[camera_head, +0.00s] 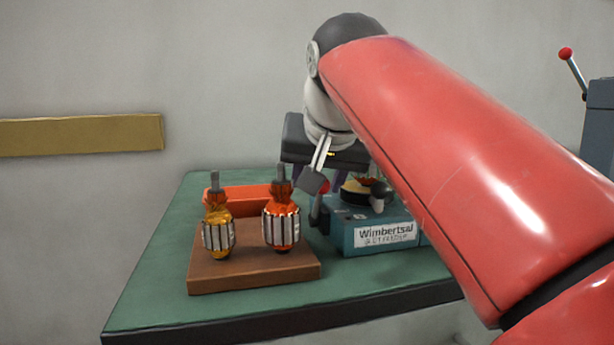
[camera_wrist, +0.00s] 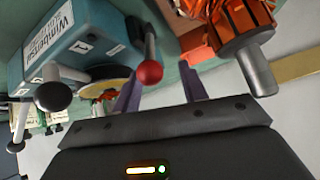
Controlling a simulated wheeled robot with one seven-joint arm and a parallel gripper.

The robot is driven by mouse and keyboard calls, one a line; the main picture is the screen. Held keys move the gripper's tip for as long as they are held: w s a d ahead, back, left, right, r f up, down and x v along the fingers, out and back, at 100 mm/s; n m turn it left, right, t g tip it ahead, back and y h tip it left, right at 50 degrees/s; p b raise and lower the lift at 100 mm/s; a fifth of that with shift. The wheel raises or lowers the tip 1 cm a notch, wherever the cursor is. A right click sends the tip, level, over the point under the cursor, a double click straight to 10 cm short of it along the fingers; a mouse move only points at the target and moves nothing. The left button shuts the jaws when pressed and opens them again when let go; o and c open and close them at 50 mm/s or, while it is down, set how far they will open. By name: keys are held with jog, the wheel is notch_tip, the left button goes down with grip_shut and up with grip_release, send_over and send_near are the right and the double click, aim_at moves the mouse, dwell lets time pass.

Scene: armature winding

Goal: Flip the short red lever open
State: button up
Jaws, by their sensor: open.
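The short lever with the red ball knob (camera_wrist: 149,72) stands on the side of the teal winding machine (camera_wrist: 85,35). In the wrist view its ball lies just ahead of my gripper (camera_wrist: 160,91), between the lines of the two purple fingers. The fingers are apart with nothing held between them; I cannot tell whether either touches the lever. In the head view the teal machine (camera_head: 375,238) stands on the bench, and the red knob (camera_head: 324,187) shows partly, below my gripper (camera_head: 311,172). My arm hides part of the machine.
A black-knobbed lever (camera_wrist: 54,96) is on the same machine. Two armatures (camera_head: 218,236) (camera_head: 281,227) stand on a brown block (camera_head: 255,279) to the left, near my gripper. An orange bin (camera_head: 245,198) is behind them. The green bench (camera_head: 150,286) is clear at front left.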

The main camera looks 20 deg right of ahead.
jog(key=p+v, duration=0.2)
jog(key=v, duration=0.5)
jog(key=shift+s+r, duration=0.3)
